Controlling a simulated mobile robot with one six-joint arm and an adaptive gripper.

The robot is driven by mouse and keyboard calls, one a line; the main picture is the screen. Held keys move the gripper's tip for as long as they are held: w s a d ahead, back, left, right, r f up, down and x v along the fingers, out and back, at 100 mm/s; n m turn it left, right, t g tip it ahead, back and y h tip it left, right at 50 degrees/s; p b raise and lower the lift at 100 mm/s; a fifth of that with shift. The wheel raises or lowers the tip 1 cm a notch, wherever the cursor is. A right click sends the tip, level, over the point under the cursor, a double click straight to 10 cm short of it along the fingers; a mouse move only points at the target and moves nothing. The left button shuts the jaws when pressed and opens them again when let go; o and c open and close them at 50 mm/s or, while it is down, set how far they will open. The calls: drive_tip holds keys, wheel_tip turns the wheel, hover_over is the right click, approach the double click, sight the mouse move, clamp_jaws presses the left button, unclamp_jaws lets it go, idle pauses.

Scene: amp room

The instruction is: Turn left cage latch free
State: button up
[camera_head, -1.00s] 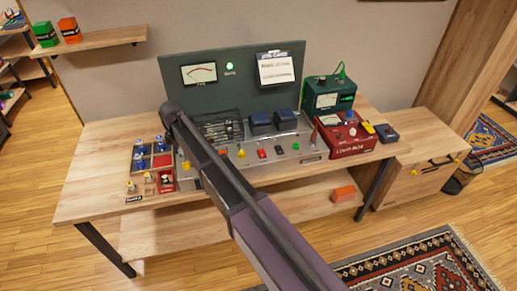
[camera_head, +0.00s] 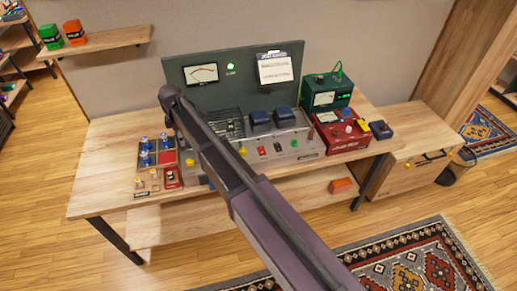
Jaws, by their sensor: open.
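A dark wire cage (camera_head: 230,122) stands on the grey amp chassis (camera_head: 292,142) at the middle of the bench. Its left side is covered by my arm, and I cannot make out the left latch. My arm crosses from the lower right up to the left of the cage. My gripper does not show; the arm seems to hide it.
A dark panel with a meter (camera_head: 201,74) stands behind the chassis. A tray with blue parts (camera_head: 146,159) is at the left. A red box (camera_head: 343,132) and a green box (camera_head: 326,92) are at the right. The bench's front left (camera_head: 100,195) is bare.

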drive_tip(key=s+d+f+m+b, duration=0.1)
drive_tip(key=d+m, duration=0.5)
drive_tip(key=d, duration=0.8)
drive_tip(key=s+d+f+m+b, duration=0.2)
drive_tip(key=s+d+m, duration=0.3)
drive_tip(key=d, duration=0.9)
drive_tip(key=shift+d+f+m+b, duration=0.15)
drive_tip(key=shift+d+m+b, duration=0.05)
drive_tip(key=shift+m+b, duration=0.25)
drive_tip(key=s+d+m, duration=0.8)
drive_tip(key=s+d, duration=0.2)
drive_tip(key=d, duration=0.5)
drive_tip(key=shift+s+m, duration=0.35)
drive_tip(key=shift+s, duration=0.05)
idle(0.8)
